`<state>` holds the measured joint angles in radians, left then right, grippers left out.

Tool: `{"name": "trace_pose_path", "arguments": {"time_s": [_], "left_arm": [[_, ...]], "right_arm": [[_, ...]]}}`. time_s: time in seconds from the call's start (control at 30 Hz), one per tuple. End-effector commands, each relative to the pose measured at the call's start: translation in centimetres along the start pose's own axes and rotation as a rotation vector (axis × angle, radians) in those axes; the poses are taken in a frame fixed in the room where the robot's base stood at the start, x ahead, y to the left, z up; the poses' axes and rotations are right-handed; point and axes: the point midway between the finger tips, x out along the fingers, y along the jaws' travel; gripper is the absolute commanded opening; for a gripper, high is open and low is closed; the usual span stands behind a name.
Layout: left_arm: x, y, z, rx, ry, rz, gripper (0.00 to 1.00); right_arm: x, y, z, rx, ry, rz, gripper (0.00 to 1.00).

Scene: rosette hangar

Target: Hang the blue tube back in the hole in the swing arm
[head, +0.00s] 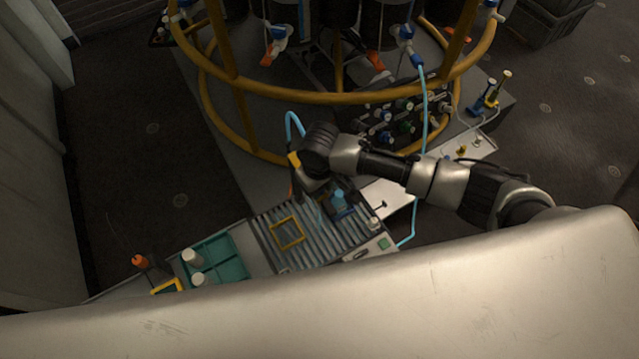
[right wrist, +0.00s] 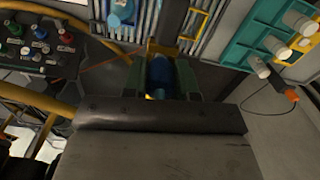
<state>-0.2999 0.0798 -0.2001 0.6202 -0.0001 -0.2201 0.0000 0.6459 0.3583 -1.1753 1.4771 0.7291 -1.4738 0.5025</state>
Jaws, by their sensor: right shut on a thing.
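My right gripper (head: 300,172) reaches in from the right, between the yellow ring frame and the ribbed tray. In the right wrist view its jaws (right wrist: 162,82) are shut on a dark blue piece (right wrist: 160,72), which I take to be part of the blue tube. In the head view a light blue tube (head: 291,117) arches up just behind the gripper. Its lower part is hidden by the gripper. A yellow piece (head: 294,160) shows at the gripper's left side. I cannot make out the swing arm or its hole. My left gripper is not in view.
A yellow ring frame (head: 263,92) stands behind. Another light blue tube (head: 425,110) hangs at its right. A ribbed tray (head: 315,237) with a yellow square frame and a blue-capped bottle (head: 340,200) lies below. A teal rack (head: 222,262) with white cylinders stands left.

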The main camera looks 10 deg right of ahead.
Motion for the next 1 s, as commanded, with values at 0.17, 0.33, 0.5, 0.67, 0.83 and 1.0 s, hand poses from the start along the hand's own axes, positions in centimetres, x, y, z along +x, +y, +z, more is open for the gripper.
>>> {"name": "trace_pose_path", "arguments": {"time_s": [0.17,0.33,0.5,0.67,0.83,1.0], "left_arm": [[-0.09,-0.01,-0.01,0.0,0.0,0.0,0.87],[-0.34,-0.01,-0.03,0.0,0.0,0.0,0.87],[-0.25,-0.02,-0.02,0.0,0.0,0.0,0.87],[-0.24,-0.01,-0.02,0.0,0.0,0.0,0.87],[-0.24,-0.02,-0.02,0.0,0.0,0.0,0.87],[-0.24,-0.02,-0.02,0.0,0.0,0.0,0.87]], "right_arm": [[0.05,-0.02,0.01,0.0,0.0,0.0,0.09],[0.44,0.0,0.01,0.0,0.0,0.0,0.09],[0.46,0.02,0.0,0.0,0.0,0.0,0.54],[0.46,0.02,0.01,0.0,0.0,0.0,0.57],[0.46,0.02,0.01,0.0,0.0,0.0,0.74],[0.46,0.02,0.01,0.0,0.0,0.0,0.87]]}}
